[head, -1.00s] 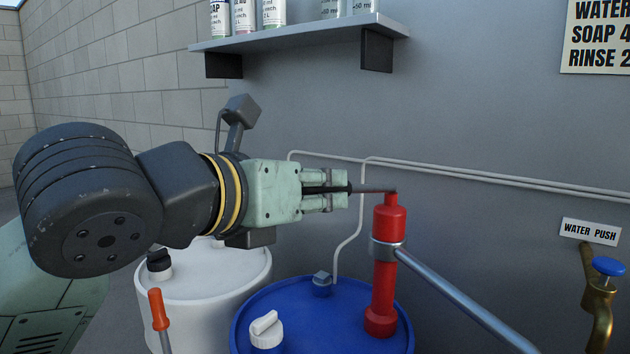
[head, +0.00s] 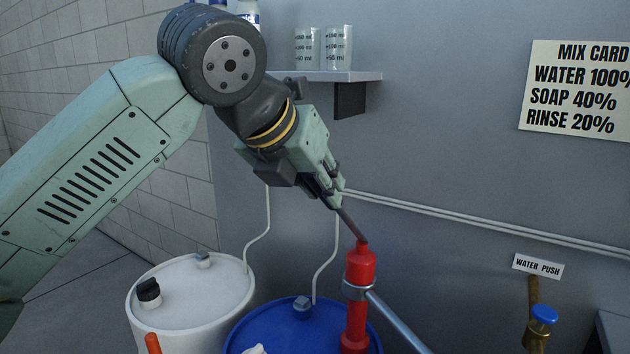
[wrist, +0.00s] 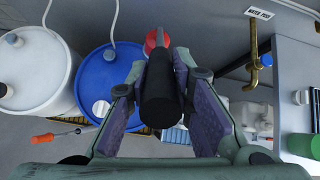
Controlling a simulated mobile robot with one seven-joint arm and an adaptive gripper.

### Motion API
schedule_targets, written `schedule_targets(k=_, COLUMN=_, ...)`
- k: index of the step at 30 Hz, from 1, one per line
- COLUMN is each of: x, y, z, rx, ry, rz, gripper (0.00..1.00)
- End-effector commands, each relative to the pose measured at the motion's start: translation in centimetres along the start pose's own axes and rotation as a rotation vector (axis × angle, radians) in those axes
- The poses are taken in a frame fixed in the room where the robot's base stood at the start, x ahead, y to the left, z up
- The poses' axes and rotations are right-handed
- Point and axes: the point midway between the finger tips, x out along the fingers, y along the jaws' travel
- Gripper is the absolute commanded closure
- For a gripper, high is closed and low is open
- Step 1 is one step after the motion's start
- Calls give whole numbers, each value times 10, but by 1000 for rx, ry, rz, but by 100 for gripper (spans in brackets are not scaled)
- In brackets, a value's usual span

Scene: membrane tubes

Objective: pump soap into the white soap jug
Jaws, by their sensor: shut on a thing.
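The red pump (head: 358,268) stands upright on the blue drum (head: 262,325), with a grey spout pipe (head: 400,327) running down to the right. Its dark lever (head: 352,225) slopes up and left from the pump top. My gripper (head: 335,194) is shut on the lever's end, above and left of the pump. In the wrist view my gripper (wrist: 160,75) has its fingers on both sides of the black lever grip (wrist: 159,98), which partly covers the red pump top (wrist: 152,40). A whitish jug-like container (wrist: 246,115) shows to the right there, partly hidden; I cannot tell whether it is the soap jug.
A white drum (head: 190,290) stands left of the blue one. A brass tap with a blue knob (head: 543,315) is at right under a sign. A shelf with cups (head: 340,76) is on the wall above. An orange-handled tool (wrist: 45,137) shows at lower left.

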Motion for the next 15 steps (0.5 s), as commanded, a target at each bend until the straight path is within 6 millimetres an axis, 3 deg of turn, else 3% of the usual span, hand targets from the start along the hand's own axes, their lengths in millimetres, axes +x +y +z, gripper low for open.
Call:
schedule_targets(k=11, x=0, y=-1, z=3, rx=0, ry=-3, rz=-1, gripper=100)
schedule_targets(k=12, x=0, y=-1, z=3, rx=0, ry=-3, rz=-1, gripper=78)
schedule_targets(k=15, x=0, y=-1, z=3, rx=0, ry=-2, rz=-1, gripper=71)
